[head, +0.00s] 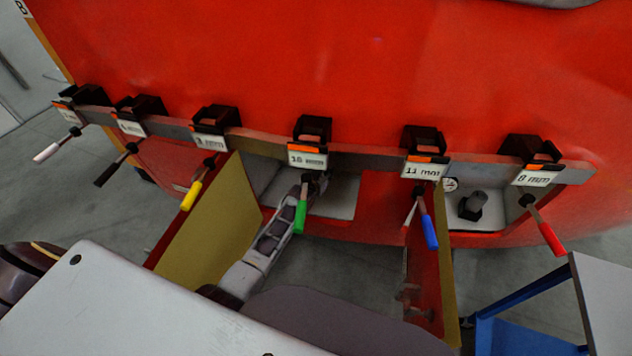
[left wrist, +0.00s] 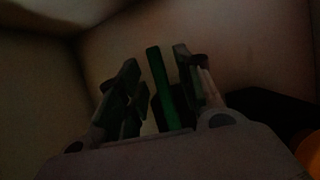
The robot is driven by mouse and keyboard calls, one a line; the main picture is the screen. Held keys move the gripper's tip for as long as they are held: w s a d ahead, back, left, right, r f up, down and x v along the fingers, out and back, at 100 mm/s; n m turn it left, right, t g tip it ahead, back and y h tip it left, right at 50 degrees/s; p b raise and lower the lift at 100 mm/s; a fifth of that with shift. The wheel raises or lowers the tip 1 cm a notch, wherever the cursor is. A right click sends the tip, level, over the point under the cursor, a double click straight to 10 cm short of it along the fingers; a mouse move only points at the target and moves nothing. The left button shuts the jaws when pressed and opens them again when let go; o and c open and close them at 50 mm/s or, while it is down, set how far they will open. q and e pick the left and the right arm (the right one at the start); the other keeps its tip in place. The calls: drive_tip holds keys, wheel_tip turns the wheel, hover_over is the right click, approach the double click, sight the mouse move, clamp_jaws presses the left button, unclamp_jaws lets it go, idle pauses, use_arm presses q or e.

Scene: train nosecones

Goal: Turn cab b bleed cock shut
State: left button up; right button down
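My left gripper (head: 292,206) reaches up into the middle opening of the red nosecone in the head view, partly hidden behind a hanging green-handled tool (head: 301,207). In the dark left wrist view, the fingers (left wrist: 155,66) stand apart. A long upright green bar (left wrist: 163,88) shows between them, closer to the right finger; contact cannot be told. It may be a cock lever or the tool's handle; I cannot tell which. No cock can be made out for sure in the head view. My right gripper is not in view.
A rail (head: 375,161) across the red nosecone (head: 300,60) carries several labelled holders with hanging coloured-handled tools. Open yellow-faced flaps stand left (head: 212,225) and right (head: 447,265) of the middle opening. A blue-framed table (head: 605,290) stands at the lower right.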

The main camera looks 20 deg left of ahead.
use_arm(q)
drive_tip(key=v, duration=1.1)
drive_tip(key=shift+s, duration=0.25)
idle(0.3)
drive_tip(key=shift+r, duration=0.15)
idle(0.4)
drive_tip(key=s+f+g, duration=0.1)
drive_tip(key=s+f, duration=0.1)
drive_tip(key=f, duration=0.4)
drive_tip(key=s+f+g, duration=0.1)
drive_tip(key=s+f, duration=0.1)
drive_tip(key=f, duration=0.4)
drive_tip(key=s+f+m, duration=0.1)
drive_tip(key=s+f, duration=0.1)
drive_tip(key=f, duration=0.4)
drive_tip(key=shift+d+f+g, duration=0.35)
drive_tip(key=shift+g, duration=0.05)
drive_tip(key=s+a+f+g, duration=0.2)
drive_tip(key=s+f+g, duration=0.5)
drive_tip(key=s+f, duration=2.1)
drive_tip(key=s+a+f+g, duration=0.1)
drive_tip(key=s, duration=0.9)
drive_tip(key=s+a+f+g, duration=0.1)
drive_tip(key=s, duration=0.9)
drive_tip(key=shift+f+m+g, duration=0.35)
drive_tip(key=shift+m+g, duration=0.05)
